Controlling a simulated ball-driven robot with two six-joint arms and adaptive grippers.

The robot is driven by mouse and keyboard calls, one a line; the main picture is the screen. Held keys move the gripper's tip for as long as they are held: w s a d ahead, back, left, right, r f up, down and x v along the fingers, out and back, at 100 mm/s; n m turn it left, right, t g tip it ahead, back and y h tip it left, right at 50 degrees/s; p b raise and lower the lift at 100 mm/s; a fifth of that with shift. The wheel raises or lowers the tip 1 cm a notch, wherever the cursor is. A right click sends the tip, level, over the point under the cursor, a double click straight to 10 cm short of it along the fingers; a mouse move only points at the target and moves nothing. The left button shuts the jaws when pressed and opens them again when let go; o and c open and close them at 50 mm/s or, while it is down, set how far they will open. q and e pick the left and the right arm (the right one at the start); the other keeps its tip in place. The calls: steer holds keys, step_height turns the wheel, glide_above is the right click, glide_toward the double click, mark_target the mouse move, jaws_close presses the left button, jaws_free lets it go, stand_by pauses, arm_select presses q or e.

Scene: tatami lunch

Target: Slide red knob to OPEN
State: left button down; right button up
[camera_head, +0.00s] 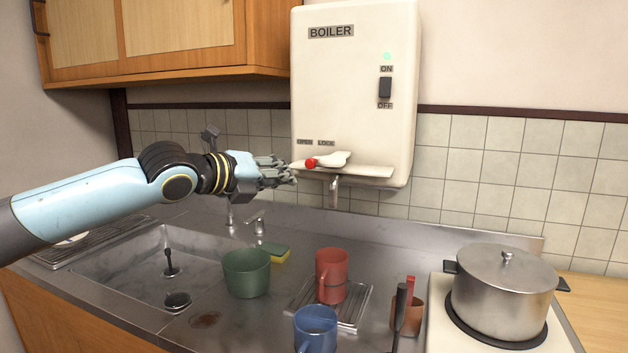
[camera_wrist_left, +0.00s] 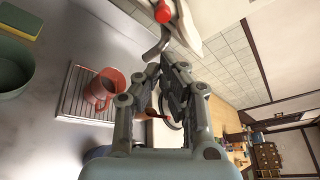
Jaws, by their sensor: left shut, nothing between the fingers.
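The red knob (camera_head: 311,163) sits at the lower front of the white boiler (camera_head: 350,115), on the left end of a pale lever, under the small OPEN and LOCK labels. The knob is nearer the OPEN label. My left gripper (camera_head: 292,172) is shut and empty, just left of the knob in the head view and seemingly a little below it. In the left wrist view the red knob (camera_wrist_left: 163,12) shows at the top edge, apart from the shut fingertips. My right gripper is not in view.
A spout (camera_head: 333,192) hangs under the boiler. Below stand a green bowl (camera_head: 247,273), a red mug (camera_head: 331,270) on a drain rack (camera_head: 355,307), a blue mug (camera_head: 316,330) and a steel pot (camera_head: 503,285). A faucet (camera_head: 257,224) rises behind the sink. The wall right of the boiler is clear.

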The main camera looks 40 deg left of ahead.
arm_select(q)
steer(key=shift+w+f, duration=0.1)
steer(key=p+x, duration=0.1)
steer(key=x, duration=0.8)
steer(key=shift+w+f, duration=0.15)
steer(key=shift+w, duration=0.25)
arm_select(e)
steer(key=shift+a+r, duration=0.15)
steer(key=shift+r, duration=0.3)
